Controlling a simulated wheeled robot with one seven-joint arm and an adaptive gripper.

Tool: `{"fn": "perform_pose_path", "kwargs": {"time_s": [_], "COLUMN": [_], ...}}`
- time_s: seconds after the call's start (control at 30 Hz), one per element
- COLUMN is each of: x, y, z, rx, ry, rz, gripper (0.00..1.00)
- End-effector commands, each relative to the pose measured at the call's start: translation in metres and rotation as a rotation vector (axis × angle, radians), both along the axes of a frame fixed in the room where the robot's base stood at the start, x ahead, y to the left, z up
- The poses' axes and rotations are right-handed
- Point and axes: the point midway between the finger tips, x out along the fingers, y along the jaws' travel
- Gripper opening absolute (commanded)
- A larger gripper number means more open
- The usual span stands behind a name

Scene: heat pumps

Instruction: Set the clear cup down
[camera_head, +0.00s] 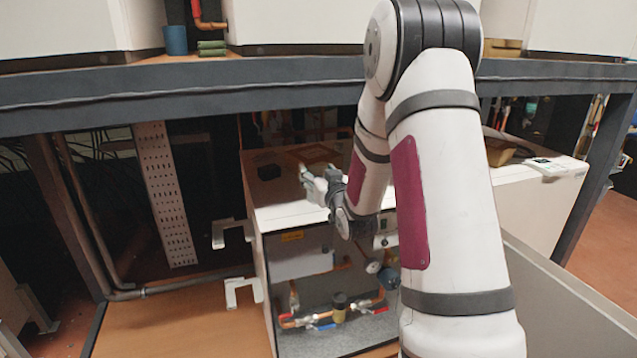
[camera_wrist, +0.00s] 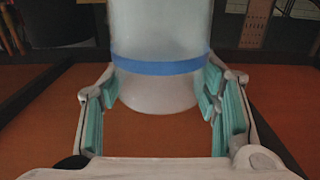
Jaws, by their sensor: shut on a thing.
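The clear cup (camera_wrist: 160,85), a frosted, see-through cylinder with a blue band, stands out large in the wrist view. My gripper (camera_wrist: 163,100) is shut on it, with teal-padded fingers on both its sides. The cup's top runs out of the wrist view. In the head view my gripper (camera_head: 322,188) is small, over the front part of the white heat pump unit's top (camera_head: 290,212). The cup cannot be told apart from the fingers there. An orange-brown surface (camera_wrist: 160,135) shows behind and below the cup in the wrist view; whether they touch is unclear.
A dark shelf beam (camera_head: 200,90) crosses above the unit. The wooden board (camera_head: 175,315) at lower left is mostly clear.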

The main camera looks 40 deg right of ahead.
Motion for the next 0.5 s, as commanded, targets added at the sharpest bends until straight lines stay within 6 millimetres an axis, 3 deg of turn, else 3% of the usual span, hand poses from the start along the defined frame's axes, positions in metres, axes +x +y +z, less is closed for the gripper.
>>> {"fn": "perform_pose_path", "kwargs": {"time_s": [0.2,0.37,0.5], "x": [0.022,0.025,0.025], "y": [-0.016,-0.018,-0.018], "z": [-0.002,-0.007,-0.023], "rx": [-0.001,0.000,0.001], "ry": [-0.002,0.001,0.001], "rz": [0.002,0.001,0.001], "gripper": [0.18,0.18,0.18]}}
